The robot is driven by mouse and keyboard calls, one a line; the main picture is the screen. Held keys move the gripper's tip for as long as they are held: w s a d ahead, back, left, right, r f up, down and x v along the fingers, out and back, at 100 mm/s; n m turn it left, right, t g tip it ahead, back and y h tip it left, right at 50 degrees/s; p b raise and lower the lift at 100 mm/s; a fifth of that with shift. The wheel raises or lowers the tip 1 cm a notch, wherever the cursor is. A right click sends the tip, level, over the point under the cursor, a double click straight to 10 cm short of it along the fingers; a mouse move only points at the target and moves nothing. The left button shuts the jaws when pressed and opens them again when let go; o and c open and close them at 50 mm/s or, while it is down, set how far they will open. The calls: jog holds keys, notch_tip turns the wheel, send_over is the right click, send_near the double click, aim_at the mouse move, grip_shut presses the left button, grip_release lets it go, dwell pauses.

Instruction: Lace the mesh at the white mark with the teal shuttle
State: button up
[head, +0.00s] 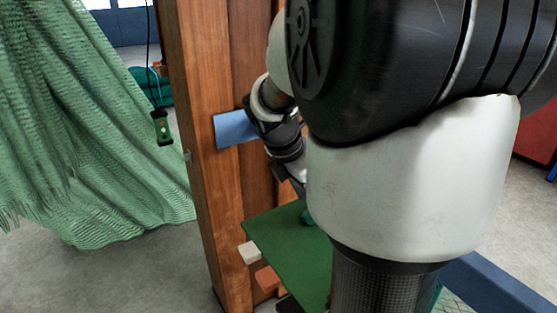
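My arm fills the middle and right of the head view and hides much of the work area. My gripper (288,178) shows only in part, at the end of the wrist, pointing down above a green board; its fingers are too hidden to tell open or shut. A small teal piece (306,216) shows at the edge of my arm, just above the board; it may be the teal shuttle, mostly hidden. A green net (110,150) hangs in folds at the left. A bit of mesh (452,302) shows at the lower right. I see no white mark.
A wooden post (200,130) stands just left of my wrist, with a blue plate (235,129) on it. The green board (280,242) has a white block (249,253) and an orange block (267,278) beside it. A pendant control (161,127) hangs from a cable.

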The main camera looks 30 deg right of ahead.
jog(key=p+v, duration=0.1)
jog(key=v, duration=1.3)
